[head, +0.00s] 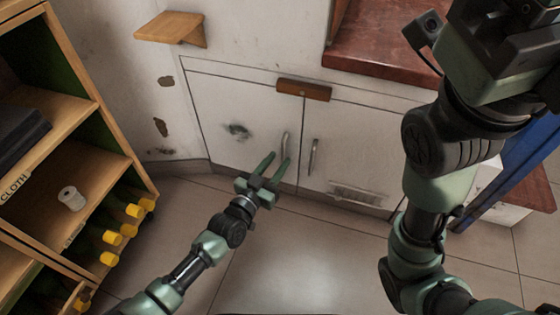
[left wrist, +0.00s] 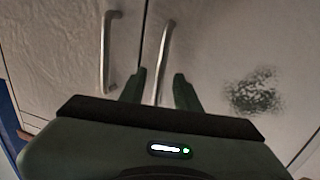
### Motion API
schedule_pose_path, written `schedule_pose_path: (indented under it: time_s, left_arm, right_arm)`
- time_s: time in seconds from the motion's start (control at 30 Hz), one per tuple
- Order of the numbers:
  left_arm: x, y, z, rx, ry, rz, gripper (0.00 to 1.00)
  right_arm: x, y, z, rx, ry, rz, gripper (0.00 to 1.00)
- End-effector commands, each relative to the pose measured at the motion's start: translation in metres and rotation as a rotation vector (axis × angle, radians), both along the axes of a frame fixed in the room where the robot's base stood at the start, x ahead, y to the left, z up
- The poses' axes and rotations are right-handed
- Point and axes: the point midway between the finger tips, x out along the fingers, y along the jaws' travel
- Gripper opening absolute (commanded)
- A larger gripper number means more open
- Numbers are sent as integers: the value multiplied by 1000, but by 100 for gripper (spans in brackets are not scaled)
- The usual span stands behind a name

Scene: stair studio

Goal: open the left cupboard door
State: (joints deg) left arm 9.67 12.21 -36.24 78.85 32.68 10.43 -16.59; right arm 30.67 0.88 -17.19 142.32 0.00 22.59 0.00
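The left cupboard door (head: 235,110) is a white, worn panel with a dark stain, and it looks closed. Its upright metal handle (head: 285,143) is near its right edge. My left gripper (head: 277,160) is open in front of the door at the handle. In the left wrist view the handle (left wrist: 167,45) runs down between the two spread fingers (left wrist: 159,88). I cannot tell how deep the handle sits between them, and no grip shows. The stained door (left wrist: 225,60) is on the right there. My right arm rises at the right of the head view; its fingers do not show.
The right door (head: 350,150) has its own handle (head: 313,155), close by; it also shows in the left wrist view (left wrist: 107,50). A wooden shelf unit (head: 80,165) stands at the left. A reddish countertop (head: 385,60) lies above the cupboard. The tiled floor (head: 290,250) in front is clear.

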Motion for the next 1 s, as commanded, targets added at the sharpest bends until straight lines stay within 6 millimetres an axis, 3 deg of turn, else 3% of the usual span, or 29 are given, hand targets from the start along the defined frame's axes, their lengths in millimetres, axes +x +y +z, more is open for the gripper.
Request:
schedule_pose_path:
  time_s: [0.17, 0.47, 0.6, 1.0]
  left_arm:
    - [15, -8, -1, -2, 0, 1, 32]
    - [18, -10, 1, -2, 0, 0, 32]
    - [18, -10, 1, -1, 0, 0, 0]
    - [17, -10, 1, -1, 0, 0, 0]
  right_arm:
    - [-11, 1, 0, -1, -33, -1, 47]
    - [-13, 1, 3, -2, -38, -2, 47]
    - [-13, 1, 3, -2, -38, -2, 47]
    - [-13, 1, 3, -3, -39, -1, 47]
